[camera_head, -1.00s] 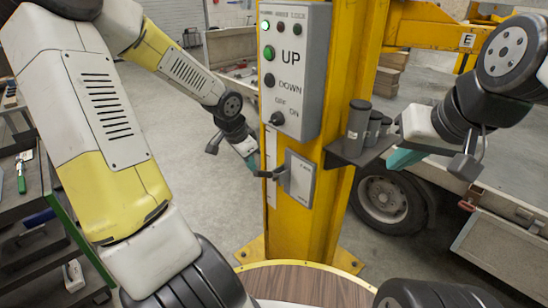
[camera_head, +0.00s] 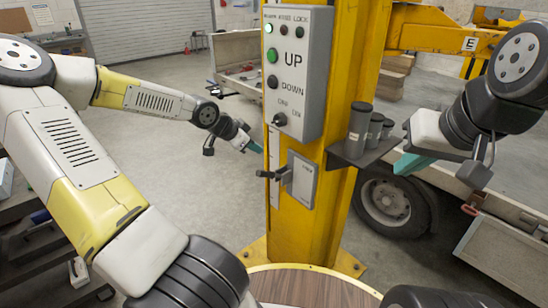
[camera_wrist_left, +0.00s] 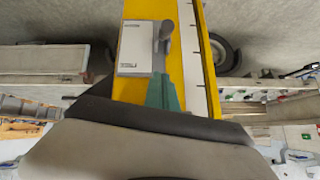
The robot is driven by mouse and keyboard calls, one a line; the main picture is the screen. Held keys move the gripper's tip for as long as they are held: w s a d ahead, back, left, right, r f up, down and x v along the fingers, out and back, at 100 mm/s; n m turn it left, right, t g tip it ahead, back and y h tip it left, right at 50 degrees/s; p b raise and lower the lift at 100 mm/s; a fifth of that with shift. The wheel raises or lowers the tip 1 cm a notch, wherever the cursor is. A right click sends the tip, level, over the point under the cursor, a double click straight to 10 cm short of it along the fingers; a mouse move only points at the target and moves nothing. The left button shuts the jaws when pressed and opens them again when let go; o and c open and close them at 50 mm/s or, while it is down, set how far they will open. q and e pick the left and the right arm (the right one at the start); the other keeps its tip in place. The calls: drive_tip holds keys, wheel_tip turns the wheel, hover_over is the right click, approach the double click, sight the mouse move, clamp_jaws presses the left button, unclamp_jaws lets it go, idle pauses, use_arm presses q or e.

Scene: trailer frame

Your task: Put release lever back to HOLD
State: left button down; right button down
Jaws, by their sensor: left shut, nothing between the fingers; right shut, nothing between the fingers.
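The release lever (camera_head: 270,174) is a dark handle on a small grey plate (camera_head: 304,182) low on the yellow post. In the head view it points left from the plate, close to level. In the left wrist view the lever (camera_wrist_left: 165,35) and plate (camera_wrist_left: 138,50) show in front of the fingers; the plate's small lettering is not clearly readable. My left gripper (camera_head: 256,148), with teal fingertips, is shut and empty, above the lever's left end and apart from it. My right gripper (camera_head: 402,165) is shut and empty, right of the post by the shelf.
A control box (camera_head: 297,75) with UP and DOWN buttons and a knob is on the post above the plate. A dark shelf (camera_head: 362,153) with several grey cylinders (camera_head: 360,125) juts from the post's right side. A trailer wheel (camera_head: 386,202) is behind.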

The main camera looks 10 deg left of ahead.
use_arm(q)
hover_over(264, 172)
drive_tip(key=w+d, duration=0.2)
wheel_tip(264, 172, down, 7)
drive_tip(key=shift+s+a+f, duration=0.25)
drive_tip(key=shift+a+f, duration=0.05)
drive_tip(key=shift+f, duration=0.25)
drive_tip(key=shift+s+a+f, duration=0.2)
drive_tip(key=shift+a+f, duration=0.15)
drive_tip(key=shift+f, duration=0.2)
drive_tip(key=shift+s+a+f, duration=0.25)
drive_tip(key=shift+a+f, duration=0.05)
drive_tip(key=shift+f, duration=0.25)
drive_tip(key=shift+s+f, duration=0.1)
drive_tip(key=shift+f, duration=0.05)
